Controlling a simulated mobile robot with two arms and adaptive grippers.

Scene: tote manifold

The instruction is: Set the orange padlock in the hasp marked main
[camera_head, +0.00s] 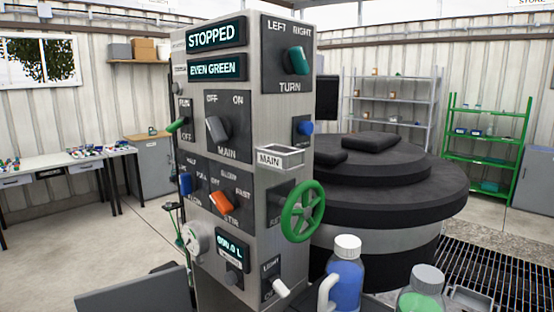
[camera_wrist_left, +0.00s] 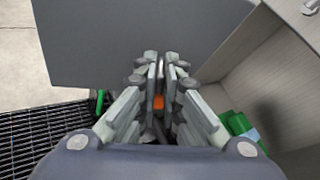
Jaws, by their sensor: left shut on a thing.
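My left gripper (camera_wrist_left: 158,68) is in the left wrist view, its fingers closed together. A small orange thing, seemingly the orange padlock (camera_wrist_left: 158,102), shows between the fingers; they hide most of it. In the head view a pale metal bracket marked MAIN (camera_head: 280,157) sticks out from the right edge of the control column, just above the green handwheel; I cannot make out a hasp opening. A grey lever switch marked MAIN (camera_head: 217,129) is on the column's front. Neither gripper shows in the head view, and my right gripper is in neither view.
The control column (camera_head: 252,115) carries knobs, displays reading STOPPED and EVEN GREEN, and a green handwheel (camera_head: 303,211). A dark grey panel (camera_head: 130,291) is at lower left. A blue bottle (camera_head: 344,280) and a green bottle (camera_head: 420,300) stand at lower right. A round black-topped platform (camera_head: 385,205) is behind.

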